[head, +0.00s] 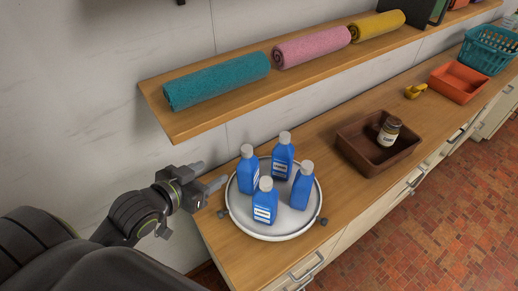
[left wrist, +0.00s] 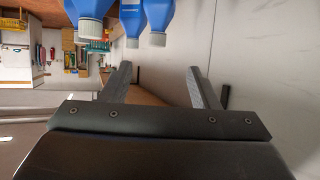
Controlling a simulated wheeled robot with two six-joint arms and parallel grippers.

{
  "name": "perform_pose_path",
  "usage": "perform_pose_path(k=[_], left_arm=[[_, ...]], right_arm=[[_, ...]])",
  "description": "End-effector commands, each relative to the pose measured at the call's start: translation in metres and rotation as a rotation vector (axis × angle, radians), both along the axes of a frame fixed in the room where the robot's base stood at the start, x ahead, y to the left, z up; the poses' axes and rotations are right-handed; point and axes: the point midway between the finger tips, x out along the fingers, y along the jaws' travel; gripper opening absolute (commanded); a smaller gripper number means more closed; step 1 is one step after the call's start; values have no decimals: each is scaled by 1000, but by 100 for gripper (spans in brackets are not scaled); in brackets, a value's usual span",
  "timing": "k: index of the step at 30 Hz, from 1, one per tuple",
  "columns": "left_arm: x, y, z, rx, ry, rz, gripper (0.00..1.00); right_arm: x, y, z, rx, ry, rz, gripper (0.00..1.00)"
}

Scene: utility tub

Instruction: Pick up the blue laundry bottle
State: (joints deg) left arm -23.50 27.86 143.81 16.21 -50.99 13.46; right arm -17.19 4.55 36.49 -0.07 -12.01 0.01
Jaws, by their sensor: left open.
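Several blue laundry bottles with grey-white caps stand upright on a round white tray at the left end of the wooden counter: one at the left (head: 248,170), one at the back (head: 283,157), one at the right (head: 302,186) and one at the front (head: 265,201). My left gripper (head: 213,176) is open and empty, left of the tray, with its fingers pointing toward the bottles. In the left wrist view the open fingers (left wrist: 160,82) have nothing between them; parts of three bottles (left wrist: 91,12) appear upside down at the top edge. My right gripper is not in view.
The round tray (head: 237,217) has small dark knobs around its rim. A wooden shelf (head: 190,122) with rolled teal (head: 215,80), pink and yellow towels overhangs the counter's back. A brown tray (head: 353,151) holding a jar (head: 389,131) stands to the right, with bare counter between.

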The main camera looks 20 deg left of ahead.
Motion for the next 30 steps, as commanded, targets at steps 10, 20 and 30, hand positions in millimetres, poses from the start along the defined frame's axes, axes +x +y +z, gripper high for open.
perform_pose_path(k=[10, 20, 30], left_arm=[[17, -2, -13, 3, 14, 0, 55], [68, -10, -32, -3, 18, 2, 55], [105, -15, -51, 1, 18, 2, 55]], right_arm=[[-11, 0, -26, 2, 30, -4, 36], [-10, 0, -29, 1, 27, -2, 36], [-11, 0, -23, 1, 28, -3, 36]])
